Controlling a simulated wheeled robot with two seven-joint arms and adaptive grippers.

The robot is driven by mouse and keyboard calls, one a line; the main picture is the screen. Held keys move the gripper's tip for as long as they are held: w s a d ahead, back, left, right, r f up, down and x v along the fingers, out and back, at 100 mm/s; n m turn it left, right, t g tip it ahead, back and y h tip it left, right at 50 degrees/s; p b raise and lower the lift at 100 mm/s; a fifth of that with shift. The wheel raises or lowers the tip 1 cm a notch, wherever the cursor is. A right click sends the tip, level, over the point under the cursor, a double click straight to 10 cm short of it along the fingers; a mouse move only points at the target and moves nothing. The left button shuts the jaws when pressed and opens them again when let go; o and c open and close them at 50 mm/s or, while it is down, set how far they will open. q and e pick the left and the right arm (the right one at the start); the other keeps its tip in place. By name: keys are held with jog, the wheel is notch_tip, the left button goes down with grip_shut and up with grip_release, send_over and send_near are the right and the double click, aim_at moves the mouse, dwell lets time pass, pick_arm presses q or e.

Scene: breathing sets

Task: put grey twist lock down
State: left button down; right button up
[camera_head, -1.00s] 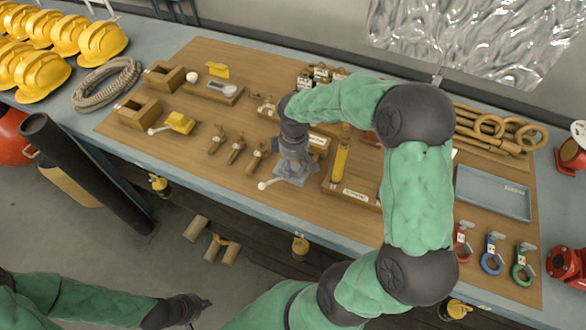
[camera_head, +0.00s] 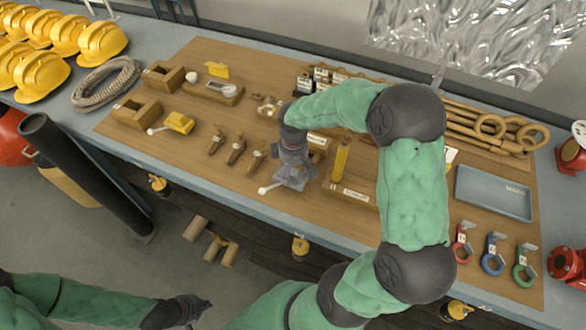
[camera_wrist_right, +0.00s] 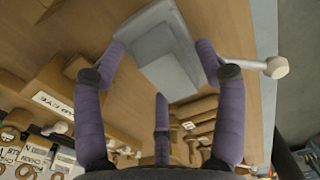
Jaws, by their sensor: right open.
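The grey twist lock (camera_head: 295,182) is a grey block with a white-knobbed lever. It is at the front of the brown mat, and its lever points left in the head view. In the right wrist view the twist lock (camera_wrist_right: 165,52) lies between the fingertips, with the knob to the right. My right gripper (camera_head: 292,163) is over it, open, with fingers at both sides of the block; contact is hard to tell. My left gripper (camera_head: 190,308) hangs at the lower left, away from the table, its fingers too small to read.
A yellow cylinder (camera_head: 341,160) stands close right of the right gripper. Small brass valves (camera_head: 236,151) and a yellow twist lock (camera_head: 178,123) lie to the left. A blue-grey tray (camera_head: 494,193) is at the right. Bare mat lies left of the twist lock's knob.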

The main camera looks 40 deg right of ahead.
jog(key=shift+r, duration=0.2)
notch_tip(320, 180, up, 12)
jog(key=p, duration=0.1)
